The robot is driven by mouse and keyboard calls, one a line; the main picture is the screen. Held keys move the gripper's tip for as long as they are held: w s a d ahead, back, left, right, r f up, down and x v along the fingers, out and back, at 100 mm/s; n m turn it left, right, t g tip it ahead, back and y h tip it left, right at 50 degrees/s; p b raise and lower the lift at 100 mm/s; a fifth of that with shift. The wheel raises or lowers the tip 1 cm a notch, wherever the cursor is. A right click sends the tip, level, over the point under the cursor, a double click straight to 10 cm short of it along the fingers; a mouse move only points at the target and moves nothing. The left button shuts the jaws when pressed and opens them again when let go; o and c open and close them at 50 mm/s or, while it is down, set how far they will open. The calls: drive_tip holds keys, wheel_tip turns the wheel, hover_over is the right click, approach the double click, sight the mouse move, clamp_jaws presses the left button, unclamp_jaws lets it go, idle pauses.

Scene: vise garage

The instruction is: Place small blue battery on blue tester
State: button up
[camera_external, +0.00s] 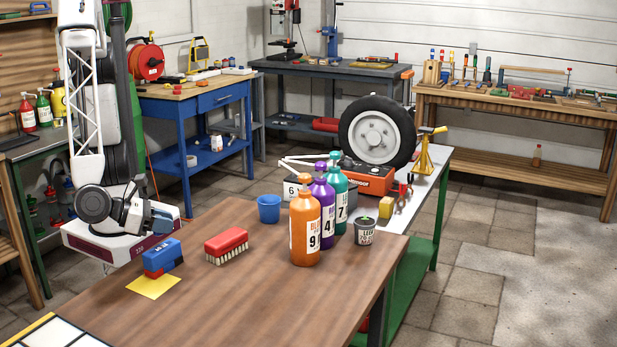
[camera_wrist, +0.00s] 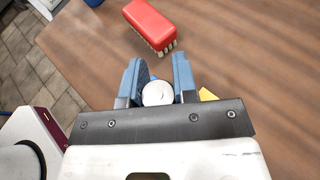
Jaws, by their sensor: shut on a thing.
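My gripper (camera_wrist: 157,85) points down over the near left part of the brown table, its blue fingers closed on a small round piece with a pale top (camera_wrist: 158,93). This piece appears to be the battery. Its sides are mostly hidden, so its blue colour cannot be confirmed. In the external view a blue block with red and dark parts (camera_external: 162,257) stands at the back edge of a yellow sheet (camera_external: 153,286), just below my gripper. It appears to be the tester, and my gripper hides it in the wrist view. I cannot tell whether the held piece touches it.
A red brush (camera_external: 226,246) lies right of the block, with a blue cup (camera_external: 268,209) farther back. Orange (camera_external: 305,228), purple (camera_external: 322,200) and teal bottles stand at the table's far right. A white-panelled tray (camera_external: 58,334) is at the near left corner. The table front is clear.

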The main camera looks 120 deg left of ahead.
sight(167, 246)
drive_tip(key=shift+f, duration=1.75)
drive_tip(key=shift+f, duration=0.1)
drive_tip(key=o, duration=0.9)
drive_tip(key=shift+v, duration=6.05)
drive_tip(key=shift+a, duration=0.1)
